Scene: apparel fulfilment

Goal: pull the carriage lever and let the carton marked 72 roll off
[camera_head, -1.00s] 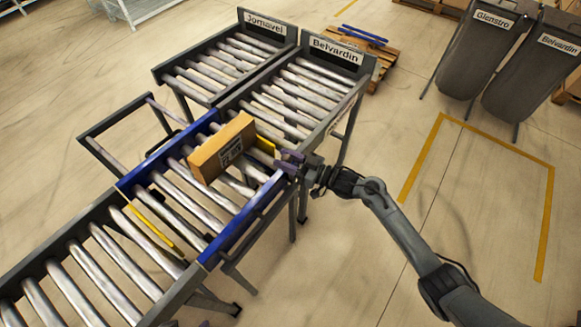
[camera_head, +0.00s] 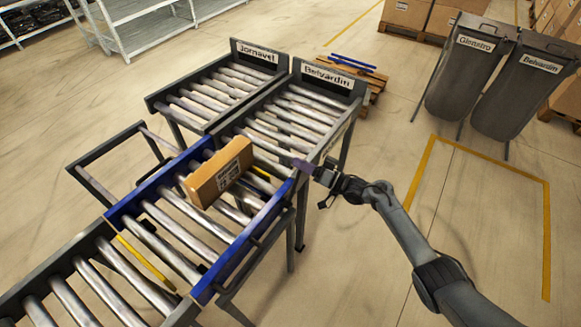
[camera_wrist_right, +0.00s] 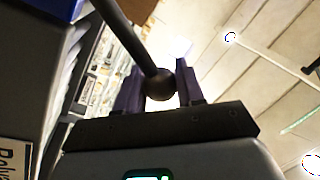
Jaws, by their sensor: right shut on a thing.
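A brown carton (camera_head: 222,176) with a dark printed label sits tilted on the rollers of the blue-sided carriage (camera_head: 245,240). The number on its label is too small to read. My right gripper (camera_head: 303,165) is beside the carriage's far right corner, near the Belvardin lane. In the right wrist view my right gripper (camera_wrist_right: 160,90) is shut on the round knob (camera_wrist_right: 159,84) of the dark carriage lever (camera_wrist_right: 130,35). The lever's lower end is hidden. My left gripper does not show.
The Belvardin roller lane (camera_head: 290,118) adjoins the carriage's far end, with the Jornavel lane (camera_head: 215,90) to its left. A feeding roller conveyor (camera_head: 85,290) meets the near end. Two dark bins (camera_head: 465,75) and a pallet (camera_head: 372,85) stand beyond. The yellow-marked floor at right is clear.

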